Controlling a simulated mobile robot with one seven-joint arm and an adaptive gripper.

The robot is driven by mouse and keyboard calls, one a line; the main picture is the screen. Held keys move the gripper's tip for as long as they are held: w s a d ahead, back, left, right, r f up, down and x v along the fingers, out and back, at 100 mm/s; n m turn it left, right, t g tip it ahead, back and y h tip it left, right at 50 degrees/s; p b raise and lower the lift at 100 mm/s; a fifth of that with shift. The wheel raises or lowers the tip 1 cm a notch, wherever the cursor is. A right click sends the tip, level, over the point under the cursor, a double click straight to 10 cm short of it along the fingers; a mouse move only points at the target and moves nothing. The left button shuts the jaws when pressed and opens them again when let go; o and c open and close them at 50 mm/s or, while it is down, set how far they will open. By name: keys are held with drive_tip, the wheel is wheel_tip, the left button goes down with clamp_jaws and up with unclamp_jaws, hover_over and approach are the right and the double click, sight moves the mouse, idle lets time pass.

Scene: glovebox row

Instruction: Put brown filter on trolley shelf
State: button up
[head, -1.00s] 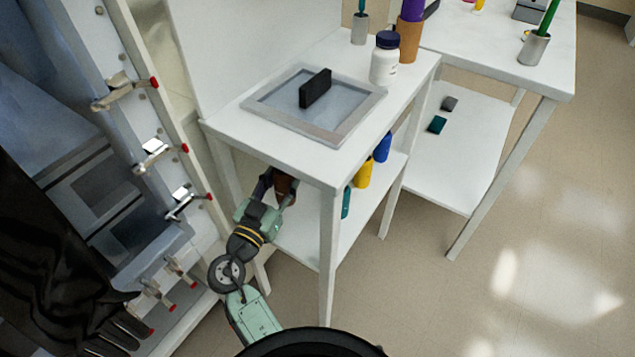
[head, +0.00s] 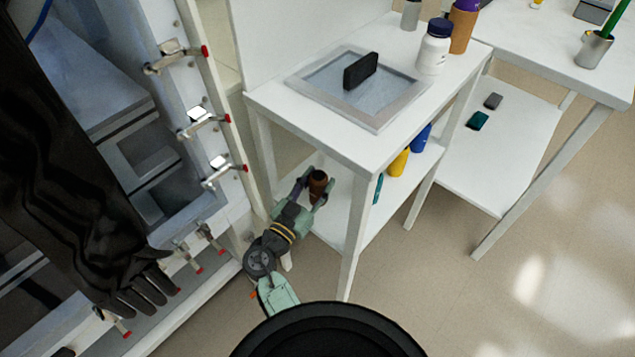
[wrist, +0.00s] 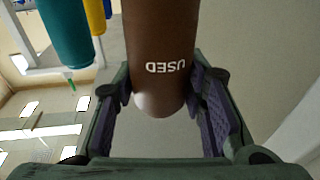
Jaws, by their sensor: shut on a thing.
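A brown filter (head: 318,184) is held in my gripper (head: 314,192) at the near side of the small white trolley (head: 350,163), below its top. In the wrist view the brown filter (wrist: 158,50) stands between my fingers (wrist: 165,105), with the word USED upside down and a pale rounded end. My gripper is shut on it. The trolley's lower shelf (head: 342,220) carries blue (head: 421,137), yellow (head: 398,162) and teal (head: 378,188) cylinders along its right side. I cannot tell whether the brown filter touches the shelf.
The trolley top holds a framed tray (head: 375,120) with a black block (head: 360,70), and a white bottle (head: 433,48). A trolley leg (head: 351,235) stands right of my gripper. The glovebox front with red-tipped clamps (head: 205,122) and a black glove (head: 80,180) is at left.

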drive_tip(key=o, duration=1.3)
drive_tip(key=shift+r+p, duration=0.15)
drive_tip(key=shift+p, duration=0.2)
drive_tip(key=b+v, duration=0.3)
drive_tip(key=v, duration=0.9)
drive_tip(key=shift+s, duration=0.1)
